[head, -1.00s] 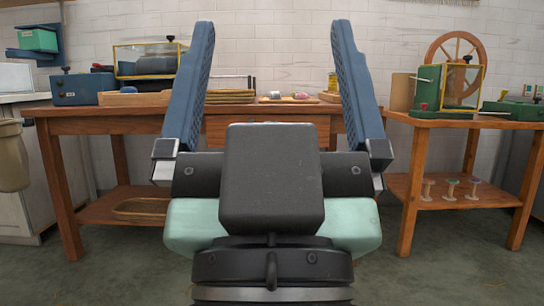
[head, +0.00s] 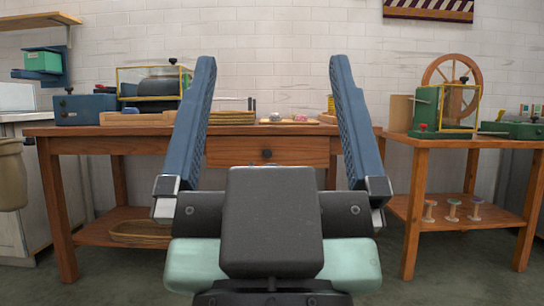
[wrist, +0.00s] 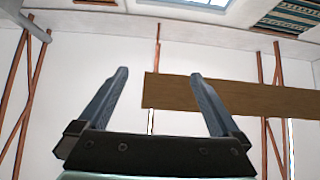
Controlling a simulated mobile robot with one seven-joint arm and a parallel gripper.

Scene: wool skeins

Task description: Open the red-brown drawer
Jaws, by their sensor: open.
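The red-brown drawer (head: 228,151) is set in the front of the wooden table, under its top. It looks shut, its front flush with the table. Its dark round knob (head: 267,154) shows in the head view, between my fingers as seen from there. My gripper (head: 270,70) is open and empty, its two blue fingers pointing up in front of the table. In the wrist view my gripper (wrist: 158,75) is also open, with no drawer in sight; that view faces a pale wall and ceiling.
The table (head: 90,132) bears a blue box (head: 84,109), a yellow-framed case (head: 124,77) and small skeins on a board (head: 290,122). A basket (head: 140,233) lies on its lower shelf. A side table (head: 408,200) with a wooden wheel (head: 427,76) stands at right. The floor before the table looks clear.

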